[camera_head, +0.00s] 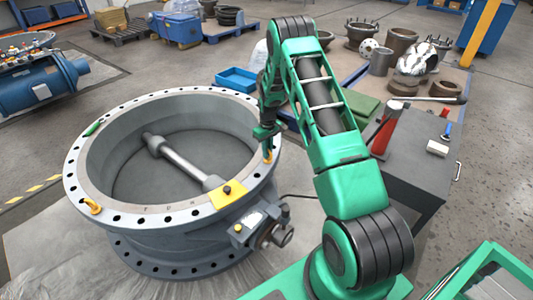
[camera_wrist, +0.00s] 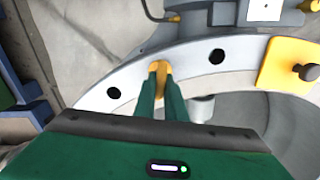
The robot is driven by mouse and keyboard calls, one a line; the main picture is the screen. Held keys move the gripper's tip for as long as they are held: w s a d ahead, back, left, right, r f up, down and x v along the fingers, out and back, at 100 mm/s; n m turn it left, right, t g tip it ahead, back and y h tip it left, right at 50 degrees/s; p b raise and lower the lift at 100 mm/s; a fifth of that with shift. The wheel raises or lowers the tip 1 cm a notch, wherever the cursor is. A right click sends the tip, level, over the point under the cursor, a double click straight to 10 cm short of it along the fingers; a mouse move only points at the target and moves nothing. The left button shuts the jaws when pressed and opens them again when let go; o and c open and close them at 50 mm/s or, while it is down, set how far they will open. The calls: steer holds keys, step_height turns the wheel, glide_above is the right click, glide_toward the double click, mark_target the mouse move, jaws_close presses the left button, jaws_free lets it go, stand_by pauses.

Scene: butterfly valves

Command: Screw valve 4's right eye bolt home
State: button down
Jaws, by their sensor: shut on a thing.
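The large grey valve (camera_head: 255,185) stands with its bolt-holed flange facing up. A yellow eye bolt (camera_head: 268,156) is at the right side of the flange, under my gripper (camera_head: 267,143). In the wrist view my gripper (camera_wrist: 160,78) points at the flange (camera_wrist: 190,62), with its green fingers shut on the eye bolt (camera_wrist: 160,66). The fingers hide part of the bolt, and its thread and seating cannot be seen. Another yellow eye bolt (camera_head: 92,205) is on the flange's front left.
A yellow plate with a dark knob (camera_head: 228,194) lies on the flange's front. A green object (camera_head: 92,128) is on its left rim. A grey cabinet (camera_head: 420,150) with a red tool stands right of my arm. A blue tray (camera_head: 236,79) is behind the valve.

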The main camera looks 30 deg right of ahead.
steer(key=m, duration=0.6)
steer(key=shift+w+r, duration=0.15)
steer(key=shift+w, duration=0.2)
steer(key=m, duration=0.5)
steer(key=shift+m, duration=0.3)
steer(key=c, duration=1.8)
jaws_free()
steer(key=shift+s, duration=0.2)
steer(key=shift+d, duration=0.1)
step_height(320, 180, up, 10)
steer(key=shift+r, duration=0.25)
